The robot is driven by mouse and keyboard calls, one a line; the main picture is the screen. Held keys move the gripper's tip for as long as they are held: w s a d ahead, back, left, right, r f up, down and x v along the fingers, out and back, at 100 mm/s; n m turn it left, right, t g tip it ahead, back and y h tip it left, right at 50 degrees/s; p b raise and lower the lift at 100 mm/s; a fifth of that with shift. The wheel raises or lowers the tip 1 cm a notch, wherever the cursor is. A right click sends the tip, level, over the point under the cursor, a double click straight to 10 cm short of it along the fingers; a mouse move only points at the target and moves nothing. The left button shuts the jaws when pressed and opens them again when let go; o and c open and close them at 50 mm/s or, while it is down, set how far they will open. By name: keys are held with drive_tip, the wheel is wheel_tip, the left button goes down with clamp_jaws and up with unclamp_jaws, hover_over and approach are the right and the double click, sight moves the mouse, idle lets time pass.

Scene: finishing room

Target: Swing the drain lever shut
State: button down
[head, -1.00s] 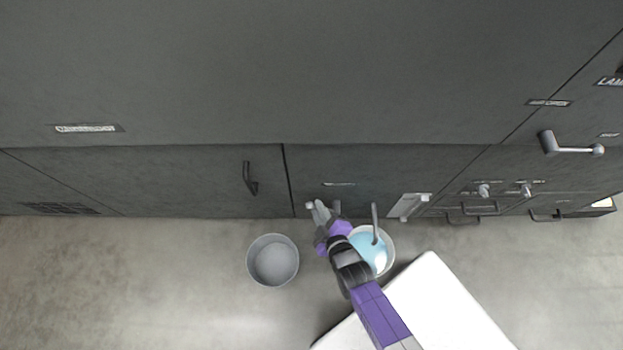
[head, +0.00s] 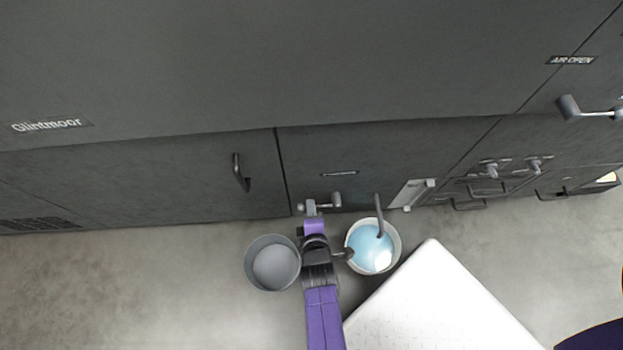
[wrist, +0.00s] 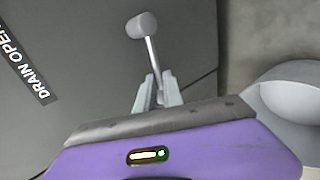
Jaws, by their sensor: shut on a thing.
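The drain lever has a grey cylindrical hub (head: 336,198) on the dark panel, with its thin rod reaching left to a small pale end. In the wrist view the hub (wrist: 142,25) is at the top and the rod runs down between my fingers. My gripper (head: 311,208) is at the rod's outer end, left of the hub; in the wrist view its two fingers (wrist: 157,92) are shut on the rod. The lever's far end is hidden behind my gripper there. A "DRAIN OPEN" label (wrist: 28,68) is on the panel to the left; it shows small in the head view (head: 339,173).
A grey bucket (head: 250,270) stands left of my arm. A pale bucket (head: 396,246) of blue liquid, with a spout over it, stands to the right. A white slab (head: 440,300) lies at lower right. Another lever (head: 569,108) is at upper right.

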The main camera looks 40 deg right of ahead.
drive_tip(key=shift+f, duration=0.15)
idle(0.4)
drive_tip(key=c, duration=1.5)
unclamp_jaws()
drive_tip(key=p+v, duration=0.2)
drive_tip(key=v, duration=0.6)
drive_tip(key=shift+a+f, duration=0.1)
